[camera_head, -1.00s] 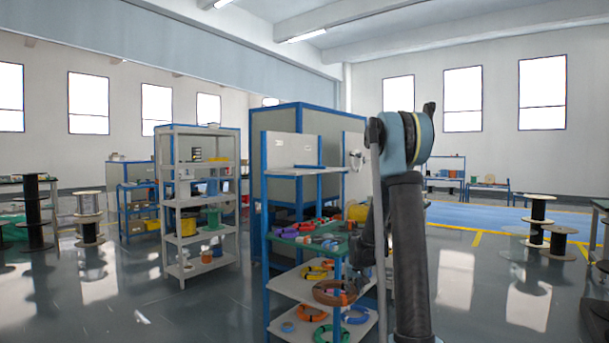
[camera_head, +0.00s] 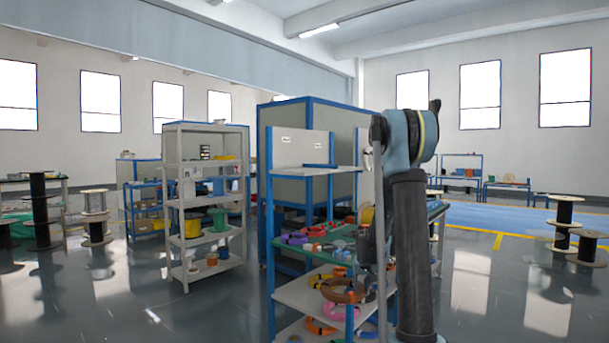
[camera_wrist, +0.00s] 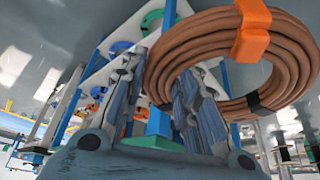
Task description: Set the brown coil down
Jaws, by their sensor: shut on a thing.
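The brown coil (camera_wrist: 212,60) is large in the wrist view, with an orange tie at its top and black ties lower down. My gripper (camera_wrist: 158,82) is shut on the coil's near left side. In the head view the brown coil (camera_head: 343,290) shows left of my arm, in front of the blue-and-white shelf rack (camera_head: 270,220). My arm hides much of my gripper there. I cannot tell the exact gap between the coil and the shelf below it.
The rack has a green upper shelf (camera_head: 318,258) with several small coils and a lower white shelf (camera_head: 292,296). An orange coil (camera_head: 320,326) and a blue one lie lower down. A grey shelving unit (camera_head: 172,245) stands left, with open floor between.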

